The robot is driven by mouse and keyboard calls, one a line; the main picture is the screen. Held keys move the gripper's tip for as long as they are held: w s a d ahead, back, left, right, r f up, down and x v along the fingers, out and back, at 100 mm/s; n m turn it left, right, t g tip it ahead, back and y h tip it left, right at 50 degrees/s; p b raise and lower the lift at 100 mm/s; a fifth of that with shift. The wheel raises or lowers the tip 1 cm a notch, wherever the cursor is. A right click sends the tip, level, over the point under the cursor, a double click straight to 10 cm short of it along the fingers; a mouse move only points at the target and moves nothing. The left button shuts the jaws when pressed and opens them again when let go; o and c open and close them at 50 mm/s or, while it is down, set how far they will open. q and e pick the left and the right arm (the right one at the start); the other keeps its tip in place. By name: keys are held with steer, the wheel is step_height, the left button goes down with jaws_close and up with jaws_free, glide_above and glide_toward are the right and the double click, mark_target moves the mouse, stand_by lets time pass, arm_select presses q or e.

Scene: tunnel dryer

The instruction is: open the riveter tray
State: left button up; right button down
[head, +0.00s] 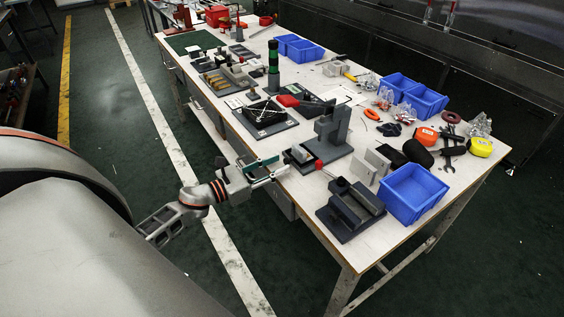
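The riveter appears to be the dark grey upright press (330,134) near the table's left long edge. A small grey tray-like part (299,154) sits at the left side of its base, toward that edge. My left gripper (277,167) is at the table edge just left of this part, its fingers pointing at it. The fingers look apart, with nothing visible between them. Whether a finger touches the tray is too small to tell. My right gripper is not in view.
A dark grey vise-like fixture (350,209) and a blue bin (412,193) stand at the table's near end. A black fixture (264,113) and a green-black cylinder (273,66) stand farther back. Tools and blue bins crowd the right side. The floor left of the table is open.

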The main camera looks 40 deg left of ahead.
arm_select(q)
steer(key=shift+x, duration=1.05)
steer(key=shift+w+d, duration=0.1)
steer(key=shift+w, duration=0.1)
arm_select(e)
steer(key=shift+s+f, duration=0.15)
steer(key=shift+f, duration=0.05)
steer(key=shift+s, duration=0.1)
arm_select(q)
steer(key=c, duration=0.9)
jaws_close()
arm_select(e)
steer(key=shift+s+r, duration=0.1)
